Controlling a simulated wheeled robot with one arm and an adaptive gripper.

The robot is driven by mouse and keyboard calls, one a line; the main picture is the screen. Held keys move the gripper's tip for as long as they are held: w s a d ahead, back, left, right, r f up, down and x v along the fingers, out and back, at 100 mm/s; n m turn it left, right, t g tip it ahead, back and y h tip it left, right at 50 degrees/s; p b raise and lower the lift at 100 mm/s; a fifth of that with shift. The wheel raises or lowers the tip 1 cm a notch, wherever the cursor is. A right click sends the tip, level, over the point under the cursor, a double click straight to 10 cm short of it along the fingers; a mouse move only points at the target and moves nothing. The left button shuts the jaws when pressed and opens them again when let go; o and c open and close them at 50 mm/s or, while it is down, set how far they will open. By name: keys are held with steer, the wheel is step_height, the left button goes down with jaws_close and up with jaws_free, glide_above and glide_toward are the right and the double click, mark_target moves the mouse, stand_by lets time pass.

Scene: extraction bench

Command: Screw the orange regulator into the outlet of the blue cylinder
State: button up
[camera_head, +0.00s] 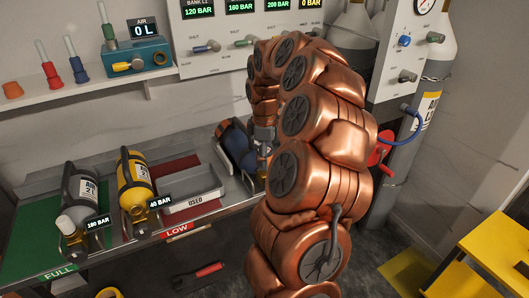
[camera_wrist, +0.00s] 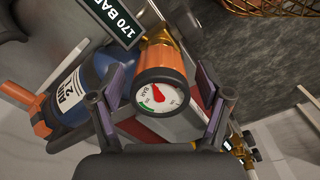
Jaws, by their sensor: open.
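The blue cylinder (camera_head: 235,146) lies on the bench, partly hidden behind my arm. It also shows at the left of the wrist view (camera_wrist: 85,90), with a white label and a "170 BAR" tag. The orange regulator (camera_wrist: 160,68) sits between my fingers, its round gauge facing the wrist camera. Its far end meets a brass fitting (camera_wrist: 162,38) beside the cylinder; the thread is hidden, so I cannot tell how far it is screwed in. My gripper (camera_wrist: 160,80) is open, one finger on each side of the regulator, with a gap visible at the right. The head view hides the regulator.
A grey cylinder (camera_head: 80,190) and a yellow cylinder (camera_head: 134,175) lie left on the bench. A "USED" tray (camera_head: 192,203) stands between them and the blue cylinder. A gauge panel (camera_head: 215,45) is behind. A yellow step (camera_head: 495,240) stands at right.

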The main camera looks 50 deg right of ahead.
steer(key=n+p, duration=0.3)
steer(key=n, duration=0.2)
steer(key=shift+r, duration=0.15)
steer(key=shift+f+n+p, duration=0.2)
steer(key=shift+n+p, duration=0.2)
steer(key=shift+n, duration=0.4)
steer(key=shift+c, duration=0.4)
